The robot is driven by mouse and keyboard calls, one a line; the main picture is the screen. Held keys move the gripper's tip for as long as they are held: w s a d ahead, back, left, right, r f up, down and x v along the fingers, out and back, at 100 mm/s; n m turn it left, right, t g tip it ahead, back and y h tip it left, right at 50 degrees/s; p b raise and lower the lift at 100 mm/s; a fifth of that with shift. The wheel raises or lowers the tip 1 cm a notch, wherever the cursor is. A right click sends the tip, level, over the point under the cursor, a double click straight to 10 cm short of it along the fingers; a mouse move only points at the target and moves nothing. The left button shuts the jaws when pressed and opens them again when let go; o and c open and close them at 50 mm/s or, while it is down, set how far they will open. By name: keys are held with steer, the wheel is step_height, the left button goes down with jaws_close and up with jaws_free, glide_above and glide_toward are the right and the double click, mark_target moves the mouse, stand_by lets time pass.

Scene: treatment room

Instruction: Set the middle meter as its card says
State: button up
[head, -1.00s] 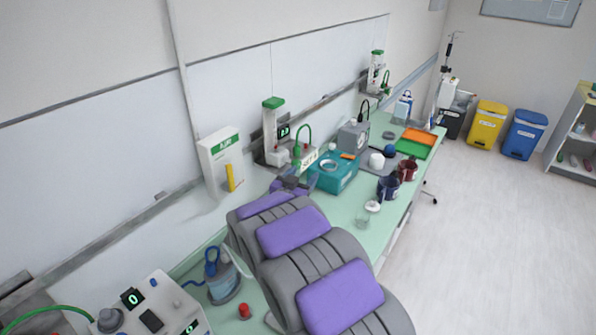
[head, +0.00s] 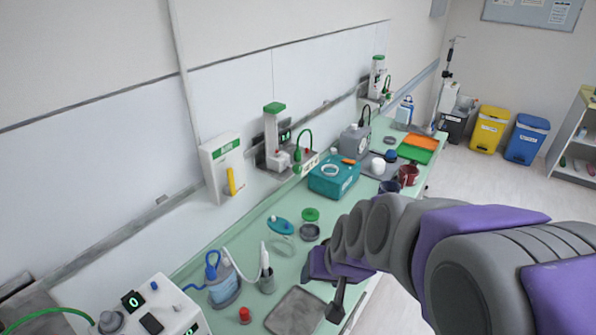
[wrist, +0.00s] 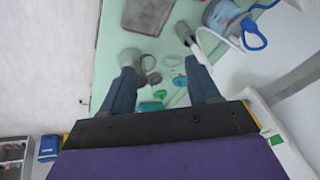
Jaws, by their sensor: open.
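The middle meter (head: 272,140) is a clear upright tube with a green cap on the wall behind the bench. Beside it are a dark display (head: 285,137) with small green marks, a white part low on its front and a green hose. A small pale card (head: 308,167) sits at its lower right; its writing is too small to read. My gripper (head: 320,287) is open and empty over the front of the bench, well apart from the meter. In the wrist view its two fingers (wrist: 162,88) are spread above bench items, and the meter is not identifiable there.
A teal box (head: 334,178) stands below the meter. A grey tray (head: 295,311), a blue-capped bottle (head: 222,285) and a red-topped item (head: 244,315) stand near my gripper. A white box (head: 223,172) hangs left of the meter. Another green-capped meter (head: 377,78) is farther back.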

mark_target(300, 171)
steer(key=s+m+g+y, duration=0.15)
steer(key=s+g, duration=0.35)
steer(key=s, duration=0.6)
steer(key=w+a+r+m+y, duration=0.1)
steer(key=w+a+m+y, duration=0.2)
steer(key=w, duration=0.4)
steer(key=w+a+r+m+y+b, duration=0.1)
steer(key=w+a+r+m+y, duration=0.2)
steer(key=w, duration=0.4)
steer(key=w+a+m+y, duration=0.2)
steer(key=w+m+y, duration=0.15)
steer(key=w, duration=0.45)
steer(key=w+d+f+m+t, duration=0.3)
steer(key=w+d+m+t, duration=0.15)
steer(key=w, duration=0.35)
steer(key=w+d+f+m+t+y, duration=0.1)
steer(key=w+d+f+m+t, duration=0.2)
steer(key=w+d+m, duration=0.4)
steer(key=w+d+f+m+t, duration=0.3)
steer(key=w+d+t, duration=0.15)
steer(key=w, duration=0.45)
steer(key=shift+n+g, duration=0.35)
steer(key=shift+g, duration=0.05)
steer(key=b+x, duration=0.3)
steer(key=x, duration=1.3)
steer(key=shift+w+a, duration=0.1)
steer(key=shift+w, duration=0.05)
steer(key=shift+w+a, duration=0.2)
steer(key=shift+a, duration=0.3)
